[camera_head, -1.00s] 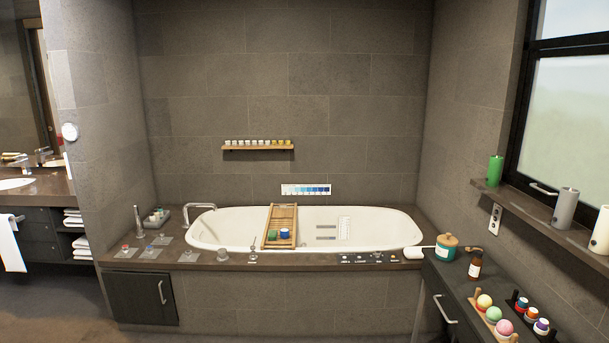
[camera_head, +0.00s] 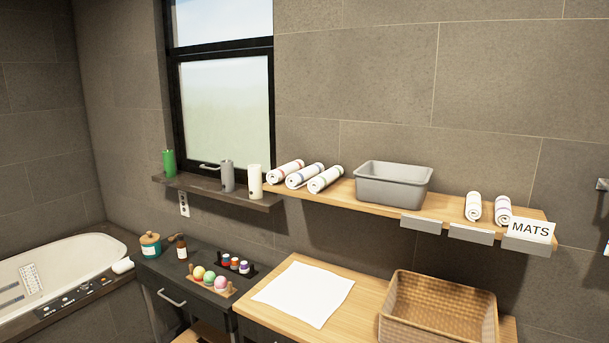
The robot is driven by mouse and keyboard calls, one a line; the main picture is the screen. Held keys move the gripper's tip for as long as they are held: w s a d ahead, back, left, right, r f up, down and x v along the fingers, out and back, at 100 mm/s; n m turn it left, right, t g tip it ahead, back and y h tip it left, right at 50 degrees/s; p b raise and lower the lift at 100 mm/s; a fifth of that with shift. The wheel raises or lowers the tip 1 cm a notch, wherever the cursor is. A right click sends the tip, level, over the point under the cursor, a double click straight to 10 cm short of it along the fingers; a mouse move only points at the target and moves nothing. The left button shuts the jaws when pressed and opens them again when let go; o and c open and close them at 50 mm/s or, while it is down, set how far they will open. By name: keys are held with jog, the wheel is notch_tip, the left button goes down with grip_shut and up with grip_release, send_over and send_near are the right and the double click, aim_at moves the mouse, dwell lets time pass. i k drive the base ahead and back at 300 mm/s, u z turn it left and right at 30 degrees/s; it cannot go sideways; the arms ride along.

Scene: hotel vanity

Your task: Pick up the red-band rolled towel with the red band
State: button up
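Several white rolled towels lie on the wooden wall shelf (camera_head: 455,216). The leftmost rolled towel (camera_head: 285,172) appears to have a thin reddish band. Beside it lie a second rolled towel (camera_head: 305,176) and a third rolled towel (camera_head: 325,180), whose bands look bluish or dark. Two more rolled towels, one (camera_head: 473,206) and another (camera_head: 502,210), lie at the right end; their band colours are hard to tell. My gripper is not in view.
A grey bin (camera_head: 393,185) stands mid-shelf; a MATS sign (camera_head: 531,230) is at the right end. Below are a wicker basket (camera_head: 440,310) and a white cloth (camera_head: 303,293) on a wooden counter. Three cylinders, including a green one (camera_head: 168,163), stand on the window ledge.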

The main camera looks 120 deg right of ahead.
aim_at(275, 176)
jog(key=z, duration=3.8)
jog(key=k, duration=0.65)
jog(key=u, duration=0.5)
jog(key=i, duration=1.3)
jog(key=z, duration=0.95)
jog(key=i, duration=1.1)
jog(key=z, duration=0.55)
